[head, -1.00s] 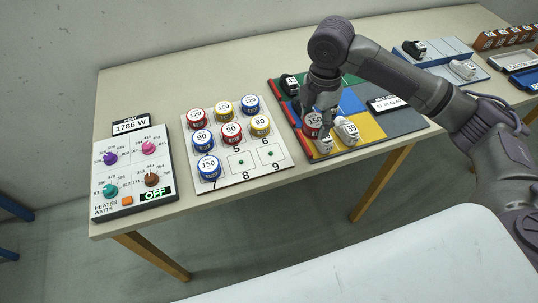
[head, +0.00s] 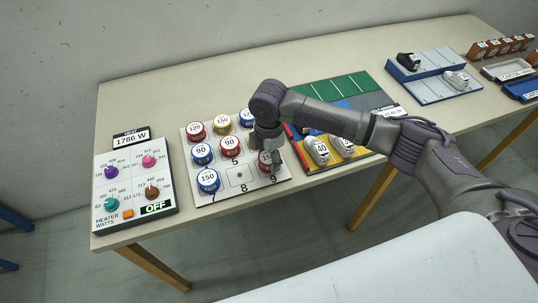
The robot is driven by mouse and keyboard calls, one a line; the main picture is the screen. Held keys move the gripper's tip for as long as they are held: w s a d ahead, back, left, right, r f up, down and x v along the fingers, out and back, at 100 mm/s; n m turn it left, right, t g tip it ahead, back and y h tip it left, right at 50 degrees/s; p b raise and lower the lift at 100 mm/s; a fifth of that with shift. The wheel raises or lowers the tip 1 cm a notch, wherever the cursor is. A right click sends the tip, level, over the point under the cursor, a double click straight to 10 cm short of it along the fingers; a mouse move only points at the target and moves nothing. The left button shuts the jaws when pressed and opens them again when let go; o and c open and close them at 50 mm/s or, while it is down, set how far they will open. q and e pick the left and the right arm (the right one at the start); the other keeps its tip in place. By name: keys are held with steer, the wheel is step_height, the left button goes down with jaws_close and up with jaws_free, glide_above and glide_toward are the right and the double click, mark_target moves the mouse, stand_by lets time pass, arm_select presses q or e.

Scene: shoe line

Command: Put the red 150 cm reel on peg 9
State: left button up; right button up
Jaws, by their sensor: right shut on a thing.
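The red reel (head: 264,162) is between the fingers of my right gripper (head: 268,163), at the spot of peg 9 on the white peg board (head: 225,187). The gripper covers much of the reel and hides peg 9, so I cannot tell whether the reel is seated on it. The "9" mark shows just in front. Peg 8 (head: 240,175) is bare. My left gripper is not in view.
Other reels stand on the board: red 120 (head: 195,129), a red one (head: 230,146), blue 90 (head: 202,153) and blue 150 (head: 208,180). The heater panel (head: 133,186) is to the left. Shoes (head: 317,150) stand on the coloured mat to the right.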

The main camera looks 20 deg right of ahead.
mark_target(269, 156)
steer(key=shift+f, duration=0.1)
steer(key=shift+f, duration=0.35)
steer(key=o, duration=1.1)
steer(key=shift+o, duration=0.2)
step_height(269, 156, up, 13)
steer(key=b, duration=0.1)
